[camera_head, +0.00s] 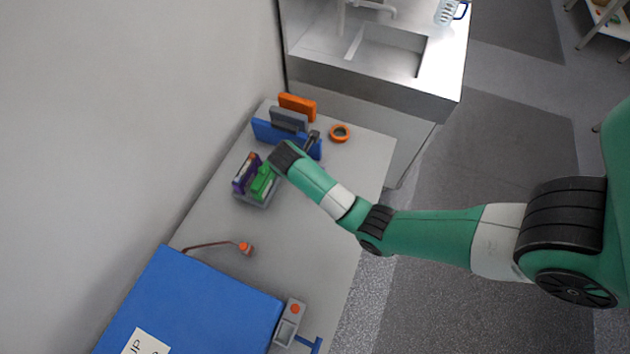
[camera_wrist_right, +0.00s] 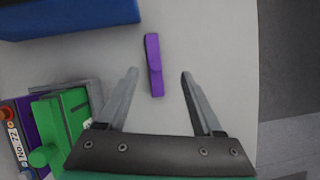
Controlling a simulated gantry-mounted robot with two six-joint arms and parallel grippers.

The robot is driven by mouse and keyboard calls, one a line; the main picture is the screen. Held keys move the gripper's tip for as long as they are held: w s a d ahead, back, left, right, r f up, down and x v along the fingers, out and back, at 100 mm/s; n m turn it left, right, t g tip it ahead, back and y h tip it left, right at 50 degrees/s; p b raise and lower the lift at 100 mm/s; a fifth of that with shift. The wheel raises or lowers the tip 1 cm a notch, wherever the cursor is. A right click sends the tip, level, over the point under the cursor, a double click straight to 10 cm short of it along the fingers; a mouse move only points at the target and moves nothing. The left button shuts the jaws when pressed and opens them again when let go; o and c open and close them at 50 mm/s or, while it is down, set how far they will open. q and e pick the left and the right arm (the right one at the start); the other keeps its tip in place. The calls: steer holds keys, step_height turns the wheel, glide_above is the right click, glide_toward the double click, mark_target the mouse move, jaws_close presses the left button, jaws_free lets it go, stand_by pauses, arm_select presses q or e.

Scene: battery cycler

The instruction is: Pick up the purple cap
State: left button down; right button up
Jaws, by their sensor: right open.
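The purple cap (camera_wrist_right: 154,65) is a narrow upright strip in the right wrist view, lying on the pale table top. My right gripper (camera_wrist_right: 159,73) is open, one finger on each side of the cap's lower part in the picture, with visible gaps on both sides. I cannot tell how far the fingers are above the table. In the head view my right arm reaches in from the right to the table's far part. The cap cannot be made out there. My left gripper is not in view.
A tray with a green block (camera_head: 264,183) and a purple block (camera_head: 246,173) stands close to my wrist. A blue block (camera_head: 265,131) and an orange block (camera_head: 298,106) are behind. An orange ring (camera_head: 340,133) lies at right. A large blue box (camera_head: 190,305) stands nearer; table between is mostly clear.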

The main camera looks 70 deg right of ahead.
steer(key=shift+x, duration=0.9)
steer(key=b+x, duration=0.2)
steer(key=x, duration=0.1)
steer(key=w+x, duration=0.1)
steer(key=x, duration=0.1)
steer(key=shift+a+f+b, duration=0.15)
steer(key=shift+f+b, duration=0.05)
steer(key=shift+b, duration=0.2)
jaws_close()
